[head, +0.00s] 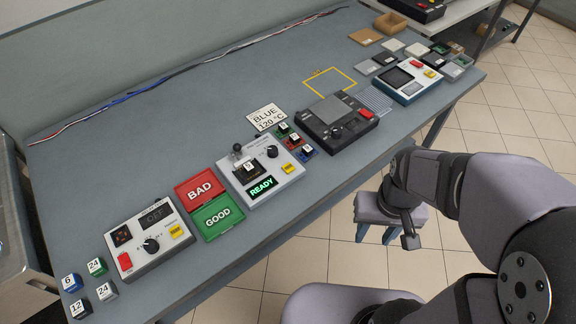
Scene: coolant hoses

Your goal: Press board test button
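The board tester (262,170) is a light box on the bench, left of the middle. It has a lit green READY display (262,187), a black knob, a black lever and a yellow button (289,169) at its right. A dark socket (248,168) on its top holds a small block marked with a number. My gripper (391,232) hangs over the floor beyond the bench's front edge, to the right of the tester and well apart from it. Its fingers look spread, with nothing seen between them. My dark wrist part hides some of it.
Left of the tester lie red BAD (200,189) and green GOOD (218,217) trays, then a box with an OFF display (150,233). Right are small colored blocks (295,138), a black device (337,122) and another box (408,80). The bench front (330,190) is clear.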

